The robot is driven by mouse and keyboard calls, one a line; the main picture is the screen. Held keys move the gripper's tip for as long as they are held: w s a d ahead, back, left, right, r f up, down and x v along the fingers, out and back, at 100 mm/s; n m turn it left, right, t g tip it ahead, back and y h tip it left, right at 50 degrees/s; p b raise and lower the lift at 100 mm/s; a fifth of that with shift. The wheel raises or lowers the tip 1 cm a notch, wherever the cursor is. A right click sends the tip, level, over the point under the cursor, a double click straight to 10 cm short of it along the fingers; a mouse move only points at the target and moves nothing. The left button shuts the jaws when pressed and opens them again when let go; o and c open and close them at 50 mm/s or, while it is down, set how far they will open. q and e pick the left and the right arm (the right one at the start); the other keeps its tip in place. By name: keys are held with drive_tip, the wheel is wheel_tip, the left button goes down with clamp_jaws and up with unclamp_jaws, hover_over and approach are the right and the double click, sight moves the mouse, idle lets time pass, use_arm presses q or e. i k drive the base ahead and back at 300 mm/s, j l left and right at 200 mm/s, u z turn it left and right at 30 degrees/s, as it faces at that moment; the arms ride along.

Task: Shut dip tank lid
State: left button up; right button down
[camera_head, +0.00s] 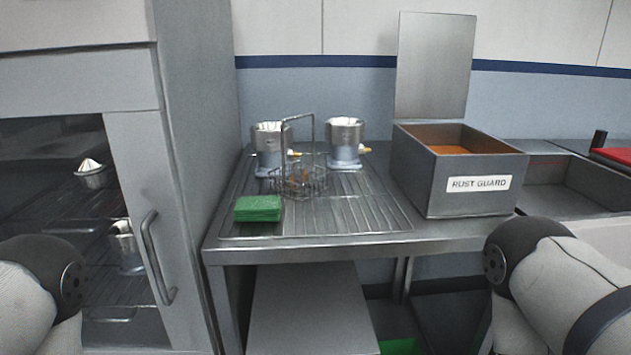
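The dip tank (455,172) is a grey metal box with a "RUST GUARD" label. It stands at the right end of the steel bench. Its lid (434,66) stands upright along the tank's back edge, so the tank is open. Orange-brown liquid (462,146) shows inside. Parts of my two arms show at the lower left and lower right edges, below and to the sides of the bench. Neither gripper is in view.
A wire basket (300,180), two metal housings (344,142) and a green pad (258,208) are on the ribbed drainboard (345,215) left of the tank. A glass-fronted cabinet (135,130) stands at left. A sink (575,185) lies right of the tank.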

sight(435, 57)
drive_tip(key=i+z, duration=0.2)
drive_tip(key=z, duration=0.25)
drive_tip(key=i+z, duration=0.2)
drive_tip(key=z, duration=0.2)
drive_tip(key=i+z, duration=0.2)
drive_tip(key=z, duration=0.25)
